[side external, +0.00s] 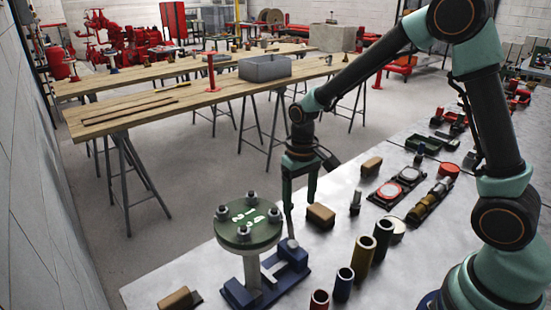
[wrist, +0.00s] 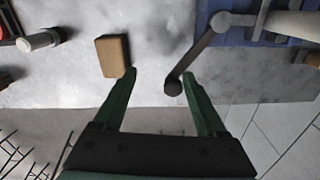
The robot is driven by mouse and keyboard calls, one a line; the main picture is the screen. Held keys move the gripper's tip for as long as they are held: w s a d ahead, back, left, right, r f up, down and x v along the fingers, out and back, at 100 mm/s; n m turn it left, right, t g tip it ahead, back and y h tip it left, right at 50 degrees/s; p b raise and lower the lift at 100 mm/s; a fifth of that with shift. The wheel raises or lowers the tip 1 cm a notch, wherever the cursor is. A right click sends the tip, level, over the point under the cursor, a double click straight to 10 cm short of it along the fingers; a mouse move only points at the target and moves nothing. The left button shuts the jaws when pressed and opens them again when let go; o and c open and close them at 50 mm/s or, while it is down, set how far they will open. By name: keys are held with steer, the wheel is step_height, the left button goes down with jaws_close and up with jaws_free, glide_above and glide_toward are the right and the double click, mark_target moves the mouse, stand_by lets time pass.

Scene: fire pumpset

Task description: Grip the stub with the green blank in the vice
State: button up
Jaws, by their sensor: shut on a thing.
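The green blank (side external: 248,226), a round disc with several bolts, sits on top of the upright grey stub (side external: 252,272). The stub stands between the blue jaws of the vice (side external: 293,256); I cannot tell if they touch it. The vice's blue body also shows at the upper right of the wrist view (wrist: 238,38). The vice handle (wrist: 198,55) is a grey lever with a dark knob, running down between my fingers. My gripper (wrist: 160,78) is shut on the handle near its knob, beside the vice; the contact is not clear to see. My gripper also shows in the side view (side external: 300,200).
A brown block (side external: 321,215) lies close to my left finger in the wrist view (wrist: 113,57). Several upright tubes (side external: 363,255) stand right of the vice. Another brown block (side external: 180,299) lies to its left. Red-rimmed parts (side external: 389,191) lie farther right. The bench edge is close behind the vice.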

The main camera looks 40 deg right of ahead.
step_height(320, 180, up, 12)
stand_by(0.5)
steer(key=s+d+r+n+t, duration=0.1)
steer(key=s+r+t, duration=0.15)
steer(key=s, duration=0.35)
steer(key=s+d+r+t, duration=0.1)
steer(key=s+r+t, duration=0.15)
steer(key=s, duration=0.25)
steer(key=w+a+f+n+g, duration=0.3)
steer(key=w+a, duration=0.1)
steer(key=w, duration=0.3)
steer(key=w+a+f+n+g, duration=0.2)
steer(key=w+a+n, duration=0.1)
steer(key=w, duration=0.5)
step_height(320, 180, down, 12)
steer(key=shift+s, duration=0.2)
steer(key=shift+f, duration=0.1)
